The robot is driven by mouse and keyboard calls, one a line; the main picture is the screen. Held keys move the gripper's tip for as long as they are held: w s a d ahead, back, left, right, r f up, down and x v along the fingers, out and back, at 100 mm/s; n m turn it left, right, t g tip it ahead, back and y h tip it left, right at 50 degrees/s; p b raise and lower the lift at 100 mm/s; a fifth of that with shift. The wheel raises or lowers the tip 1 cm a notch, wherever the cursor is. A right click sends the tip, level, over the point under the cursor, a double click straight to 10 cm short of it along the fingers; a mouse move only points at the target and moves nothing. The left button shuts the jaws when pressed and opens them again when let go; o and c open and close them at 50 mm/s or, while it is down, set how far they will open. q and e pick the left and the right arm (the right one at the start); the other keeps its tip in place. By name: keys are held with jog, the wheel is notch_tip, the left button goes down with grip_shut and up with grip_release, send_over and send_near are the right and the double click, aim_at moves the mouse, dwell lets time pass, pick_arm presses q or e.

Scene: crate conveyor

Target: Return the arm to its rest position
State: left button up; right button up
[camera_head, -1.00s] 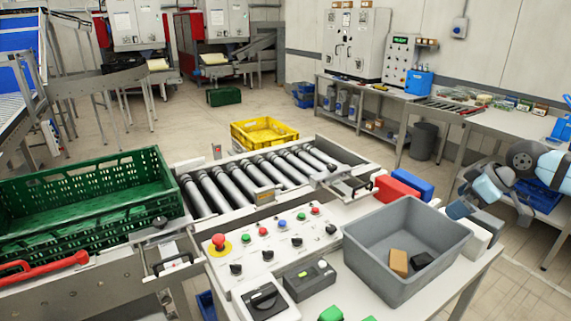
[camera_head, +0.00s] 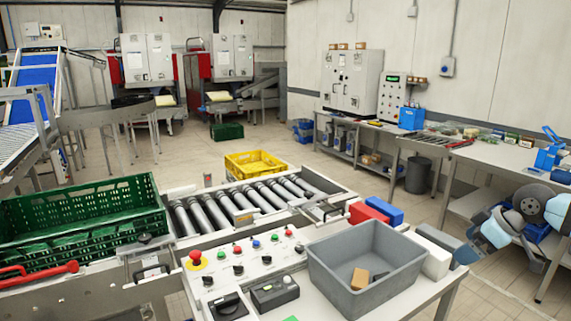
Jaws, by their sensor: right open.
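My right arm shows at the right edge, bent, with grey and pale blue links. My right gripper (camera_head: 468,254) is at the end of that arm, beside the table's right end, just right of the white block (camera_head: 430,258). It holds nothing that I can see, and its fingers are small and partly hidden. My left gripper is not in view.
A grey bin (camera_head: 322,276) with a brown block (camera_head: 360,279) stands on the table beside a control panel (camera_head: 240,262). A green crate (camera_head: 150,205) is at left by the roller conveyor (camera_head: 322,184). Red (camera_head: 367,213) and blue (camera_head: 384,209) boxes stand behind the bin.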

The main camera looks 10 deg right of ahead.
jog(key=s+a+f+t+y+p, duration=0.1)
jog(key=s+a+f+p, duration=0.15)
jog(key=a+f, duration=0.7)
jog(key=s+a+f+t+p, duration=0.1)
jog(key=s+a+f, duration=0.3)
jog(key=f, duration=1)
pick_arm(q)
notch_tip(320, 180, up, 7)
jog(key=p, duration=0.3)
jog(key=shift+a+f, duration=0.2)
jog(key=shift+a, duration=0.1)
pick_arm(e)
jog(key=s+a+f+m+t, duration=0.1)
jog(key=s+a+f, duration=0.1)
jog(key=s+a, duration=0.5)
jog(key=s+a+f+m+t+h, duration=0.1)
jog(key=s+a, duration=0.6)
jog(key=a, duration=0.8)
notch_tip(320, 180, down, 2)
jog(key=shift+f+m+t, duration=0.25)
jog(key=shift+m+t, duration=0.35)
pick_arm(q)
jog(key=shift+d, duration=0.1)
